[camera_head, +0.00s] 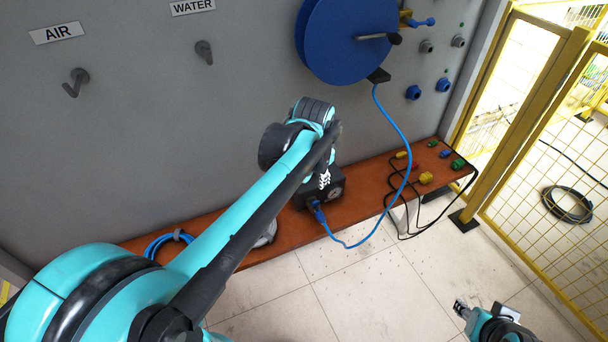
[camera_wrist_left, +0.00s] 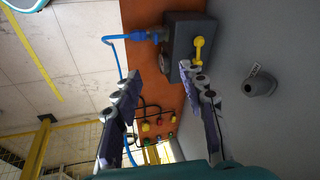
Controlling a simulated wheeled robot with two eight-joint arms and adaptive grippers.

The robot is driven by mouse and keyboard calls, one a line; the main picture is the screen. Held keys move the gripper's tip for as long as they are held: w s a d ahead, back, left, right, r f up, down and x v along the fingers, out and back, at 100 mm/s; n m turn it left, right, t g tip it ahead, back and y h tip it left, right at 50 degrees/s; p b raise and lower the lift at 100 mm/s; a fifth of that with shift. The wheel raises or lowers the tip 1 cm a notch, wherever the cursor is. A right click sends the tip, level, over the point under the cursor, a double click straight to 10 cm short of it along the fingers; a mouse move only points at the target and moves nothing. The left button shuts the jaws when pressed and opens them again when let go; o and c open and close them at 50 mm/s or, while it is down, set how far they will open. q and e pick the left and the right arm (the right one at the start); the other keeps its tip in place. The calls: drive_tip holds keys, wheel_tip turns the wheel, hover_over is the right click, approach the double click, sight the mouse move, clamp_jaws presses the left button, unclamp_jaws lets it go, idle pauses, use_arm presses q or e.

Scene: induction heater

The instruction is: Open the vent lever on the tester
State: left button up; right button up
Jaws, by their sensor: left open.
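The tester (camera_head: 337,192) is a dark box with a round gauge on the brown shelf, partly hidden behind my left arm in the head view. In the left wrist view the tester (camera_wrist_left: 183,38) carries a yellow vent lever (camera_wrist_left: 199,46) on its face. My left gripper (camera_wrist_left: 158,80) is open with nothing between its fingers. Its right fingertip is very near the lever's lower end; I cannot tell whether they touch. In the head view my left gripper (camera_head: 324,180) is just above the tester. My right gripper (camera_head: 461,309) is low at the right, away from the shelf.
A blue hose (camera_head: 408,147) runs from the blue reel (camera_head: 345,40) to the tester's blue connector. Several coloured fittings (camera_head: 427,178) with black cables lie on the shelf (camera_head: 375,190) to the right. The grey wall (camera_head: 150,120) stands close behind. A yellow fence is at the right.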

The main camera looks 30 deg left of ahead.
use_arm(q)
drive_tip(key=w+a+f+m+g, duration=0.25)
drive_tip(key=w+a+f, duration=0.25)
drive_tip(key=w+a, duration=0.35)
drive_tip(key=f+b, duration=0.1)
drive_tip(key=f, duration=0.1)
drive_tip(key=f+b, duration=0.1)
drive_tip(key=f, duration=0.2)
drive_tip(key=w+f+b, duration=0.1)
drive_tip(key=f, duration=0.1)
drive_tip(key=shift+a+f, duration=0.2)
drive_tip(key=shift+f, duration=0.15)
clamp_jaws()
